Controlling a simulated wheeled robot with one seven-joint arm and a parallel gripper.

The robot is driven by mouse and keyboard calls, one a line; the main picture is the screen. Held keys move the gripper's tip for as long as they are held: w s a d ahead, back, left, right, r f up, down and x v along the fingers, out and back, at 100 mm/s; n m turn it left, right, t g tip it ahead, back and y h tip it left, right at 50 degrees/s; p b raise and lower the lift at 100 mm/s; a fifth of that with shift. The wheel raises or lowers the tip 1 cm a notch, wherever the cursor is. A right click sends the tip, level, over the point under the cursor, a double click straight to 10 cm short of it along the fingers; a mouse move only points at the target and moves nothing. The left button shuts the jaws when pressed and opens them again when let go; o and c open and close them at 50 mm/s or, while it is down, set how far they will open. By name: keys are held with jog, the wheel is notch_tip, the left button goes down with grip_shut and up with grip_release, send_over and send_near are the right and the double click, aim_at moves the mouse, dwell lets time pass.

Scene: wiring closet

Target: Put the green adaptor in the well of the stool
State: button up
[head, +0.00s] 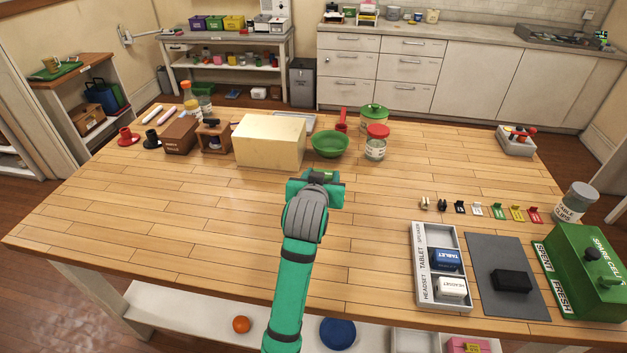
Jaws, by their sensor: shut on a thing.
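My gripper (321,179) is over the middle of the wooden table, in front of a cream block and a green bowl. It is seen from behind and above, so its own body hides most of its fingers. It is shut on a small dark green piece, the green adaptor (320,174), of which only a little shows at the gripper's far end. I cannot tell its height above the table.
The cream block (269,141), green bowl (330,144) and red-lidded jar (377,142) stand beyond my gripper. A labelled tray (427,291), grey mat (484,254) and green box (584,272) fill the right front. The table's left front is clear.

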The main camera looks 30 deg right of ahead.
jog(key=w+d+f, duration=0.1)
jog(key=w+f, duration=0.1)
jog(key=w, duration=0.1)
jog(key=w+f, duration=0.3)
jog(key=w+d+f, duration=0.1)
jog(key=w+f, duration=0.1)
jog(key=w, duration=0.1)
jog(key=shift+d+f, duration=0.15)
jog(key=shift+d, duration=0.15)
jog(key=shift+w+d+f, duration=0.15)
jog(key=shift+w+f, duration=0.3)
jog(key=shift+f, duration=0.15)
notch_tip(320, 180, down, 2)
jog(key=shift+f, duration=0.2)
jog(key=shift+s+d+f, duration=0.1)
jog(key=shift+s+f, duration=0.1)
jog(key=shift+f, duration=0.15)
jog(key=o, duration=1.1)
jog(key=shift+w, duration=0.1)
